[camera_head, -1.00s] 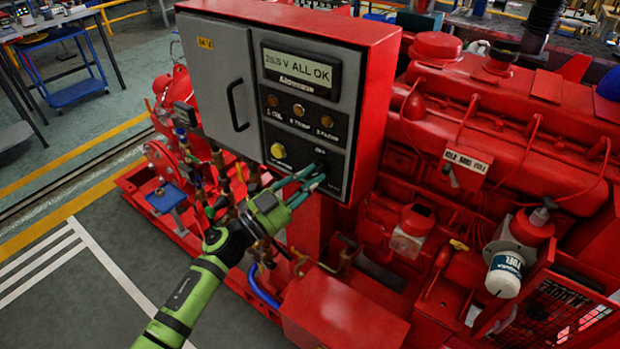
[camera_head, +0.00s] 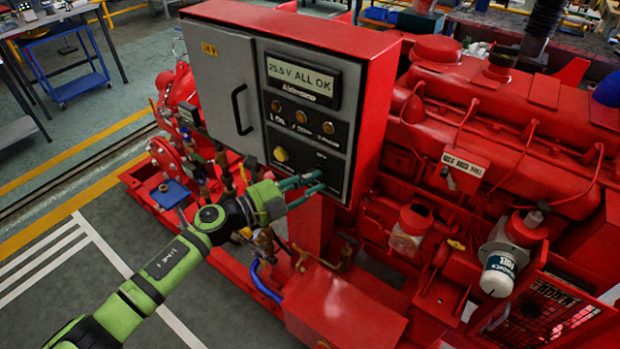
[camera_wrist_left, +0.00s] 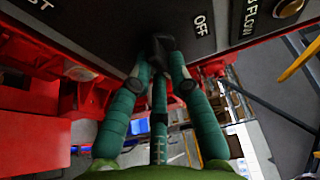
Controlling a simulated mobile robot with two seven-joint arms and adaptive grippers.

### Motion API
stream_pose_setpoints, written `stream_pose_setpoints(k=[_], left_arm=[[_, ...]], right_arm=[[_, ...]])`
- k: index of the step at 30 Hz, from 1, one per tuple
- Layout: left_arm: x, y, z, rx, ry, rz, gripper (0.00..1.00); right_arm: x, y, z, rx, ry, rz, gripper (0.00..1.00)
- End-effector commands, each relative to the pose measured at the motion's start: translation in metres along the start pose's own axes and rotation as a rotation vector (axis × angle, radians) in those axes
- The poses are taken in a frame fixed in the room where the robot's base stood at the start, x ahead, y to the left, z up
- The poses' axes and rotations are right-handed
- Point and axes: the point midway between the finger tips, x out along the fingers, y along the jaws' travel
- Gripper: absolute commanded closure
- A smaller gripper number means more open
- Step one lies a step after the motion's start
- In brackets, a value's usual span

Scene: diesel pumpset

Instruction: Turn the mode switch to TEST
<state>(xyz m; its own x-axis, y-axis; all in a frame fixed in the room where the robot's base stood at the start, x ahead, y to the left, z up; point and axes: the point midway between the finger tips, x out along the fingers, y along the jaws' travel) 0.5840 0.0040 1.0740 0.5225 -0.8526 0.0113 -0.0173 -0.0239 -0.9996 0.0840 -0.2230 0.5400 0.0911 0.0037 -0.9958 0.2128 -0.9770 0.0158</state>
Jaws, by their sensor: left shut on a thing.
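The red control box has a grey front with a black panel (camera_head: 340,145) and a lit display (camera_head: 302,77) reading "25.5 V ALL OK". My left gripper (camera_head: 317,182) reaches the lower right of this panel. Its green fingers cover the mode switch in the head view. In the left wrist view the switch is a black knob (camera_wrist_left: 161,45), and the gripper (camera_wrist_left: 160,73) is shut on it. The label "OFF" (camera_wrist_left: 201,25) is right of the knob. A label ending in "ST" (camera_wrist_left: 42,4) is at the upper left. The knob's exact pointing direction is unclear. My right gripper is not in view.
A yellow knob (camera_head: 281,154) sits left of my fingers, below a row of several round buttons (camera_head: 302,117). The box door has a black handle (camera_head: 241,109). The red engine (camera_head: 490,130) fills the right side. Grey floor (camera_head: 60,270) is open at the left.

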Motion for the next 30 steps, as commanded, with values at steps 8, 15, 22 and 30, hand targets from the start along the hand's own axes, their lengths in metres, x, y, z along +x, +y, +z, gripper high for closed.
stream_pose_setpoints(k=[8,15,22,30], left_arm=[[-0.0003,0.0003,0.0005,0.041,-0.001,0.018,1.00],[-0.0003,0.0005,0.0005,0.045,-0.001,0.019,1.00],[-0.0002,0.0004,0.0004,0.044,-0.001,0.018,0.56],[-0.0004,0.0001,0.0003,0.042,-0.001,0.018,0.56]], right_arm=[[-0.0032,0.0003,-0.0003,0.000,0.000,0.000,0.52],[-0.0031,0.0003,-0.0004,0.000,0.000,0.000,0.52],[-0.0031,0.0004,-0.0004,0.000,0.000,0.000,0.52],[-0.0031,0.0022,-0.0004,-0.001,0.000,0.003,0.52]])
